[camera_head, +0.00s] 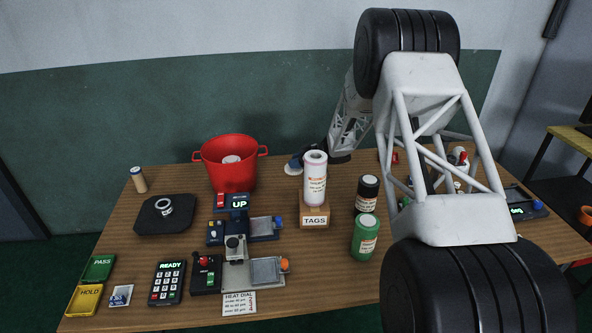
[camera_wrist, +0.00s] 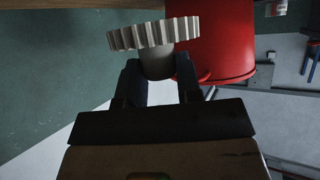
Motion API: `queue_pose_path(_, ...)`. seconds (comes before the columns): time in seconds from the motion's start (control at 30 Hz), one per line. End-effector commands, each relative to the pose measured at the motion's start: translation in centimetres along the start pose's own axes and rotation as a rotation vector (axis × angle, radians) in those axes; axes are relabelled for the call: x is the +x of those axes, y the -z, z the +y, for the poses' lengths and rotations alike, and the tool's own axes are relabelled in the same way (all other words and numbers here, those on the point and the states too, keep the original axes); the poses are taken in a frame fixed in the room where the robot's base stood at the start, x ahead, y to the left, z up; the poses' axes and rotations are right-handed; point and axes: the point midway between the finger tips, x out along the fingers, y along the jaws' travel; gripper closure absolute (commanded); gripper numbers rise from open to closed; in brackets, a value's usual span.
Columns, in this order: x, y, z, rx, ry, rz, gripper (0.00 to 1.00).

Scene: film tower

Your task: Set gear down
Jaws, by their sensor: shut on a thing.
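In the wrist view, a pale grey toothed gear (camera_wrist: 153,34) with a round hub (camera_wrist: 157,64) is held in my gripper (camera_wrist: 160,76). The two dark fingers are shut on the hub, and the toothed wheel lies beyond the fingertips, apart from any surface I can see. A red pot (camera_wrist: 222,45) is close behind the gear on the right. In the head view, my gripper (camera_head: 295,164) is low at the back of the table, right of the red pot (camera_head: 231,176) and partly behind a white roll. The gear cannot be made out there.
The white roll (camera_head: 315,178) stands on the TAGS block (camera_head: 314,214). Brown (camera_head: 367,194) and green (camera_head: 364,238) jars stand to its right. A black pad (camera_head: 150,221) with a metal ring (camera_head: 164,206) lies left. Devices fill the middle; a keypad (camera_head: 167,283) is in front.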

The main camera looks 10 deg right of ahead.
Motion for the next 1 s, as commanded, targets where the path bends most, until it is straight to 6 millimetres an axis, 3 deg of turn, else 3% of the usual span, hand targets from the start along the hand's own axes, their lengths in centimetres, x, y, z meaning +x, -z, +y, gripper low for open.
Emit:
queue_pose_path(0.27, 0.1, -0.3, 0.0, 0.001, 0.0, 0.0, 0.92)
queue_pose_path(0.6, 1.6, -3.0, 0.0, 0.001, 0.0, 0.0, 0.92)
queue_pose_path(1.0, 1.8, -3.3, 0.0, 0.0, 0.0, 0.0, 0.92)
